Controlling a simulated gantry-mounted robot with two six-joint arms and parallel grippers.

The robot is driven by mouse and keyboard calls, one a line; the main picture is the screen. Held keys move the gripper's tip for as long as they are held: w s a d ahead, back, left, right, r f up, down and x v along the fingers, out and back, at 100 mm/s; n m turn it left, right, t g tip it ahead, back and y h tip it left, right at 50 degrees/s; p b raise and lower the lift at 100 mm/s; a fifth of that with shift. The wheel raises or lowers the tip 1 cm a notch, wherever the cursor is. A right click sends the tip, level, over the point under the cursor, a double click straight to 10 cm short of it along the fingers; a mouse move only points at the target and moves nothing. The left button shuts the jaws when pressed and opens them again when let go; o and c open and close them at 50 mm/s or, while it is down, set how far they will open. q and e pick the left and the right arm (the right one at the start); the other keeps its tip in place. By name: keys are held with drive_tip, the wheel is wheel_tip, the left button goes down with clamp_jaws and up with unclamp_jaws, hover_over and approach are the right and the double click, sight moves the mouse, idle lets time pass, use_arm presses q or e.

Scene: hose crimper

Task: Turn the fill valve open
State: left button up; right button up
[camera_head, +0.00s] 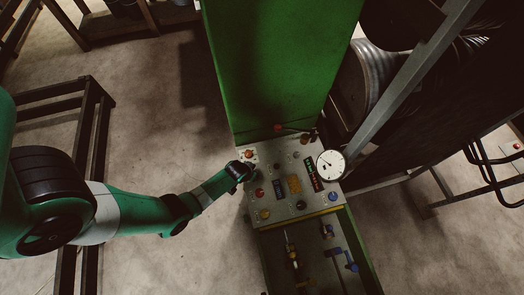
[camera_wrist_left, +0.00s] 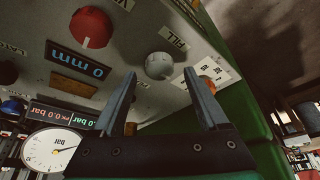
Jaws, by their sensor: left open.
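The fill valve is a round grey-white knob (camera_wrist_left: 159,65) on the panel beside a label reading FILL (camera_wrist_left: 172,37) in the left wrist view. My left gripper (camera_wrist_left: 160,76) is open, with one finger on each side of the knob in that picture. I cannot tell whether the fingers touch it. In the head view my left gripper (camera_head: 243,171) is at the left edge of the control panel (camera_head: 290,210) and hides the knob. My right gripper is not in view.
A red knob (camera_wrist_left: 91,28) and a 0 mm display (camera_wrist_left: 77,61) are near the fill knob. An orange button (camera_wrist_left: 209,67) is partly behind the right-hand finger. A round white gauge (camera_head: 330,165) is on the panel's right. A green cabinet (camera_head: 280,70) rises behind the panel.

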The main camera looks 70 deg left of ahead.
use_arm(q)
drive_tip(key=shift+b+x, duration=0.45)
drive_tip(key=shift+x, duration=0.5)
clamp_jaws()
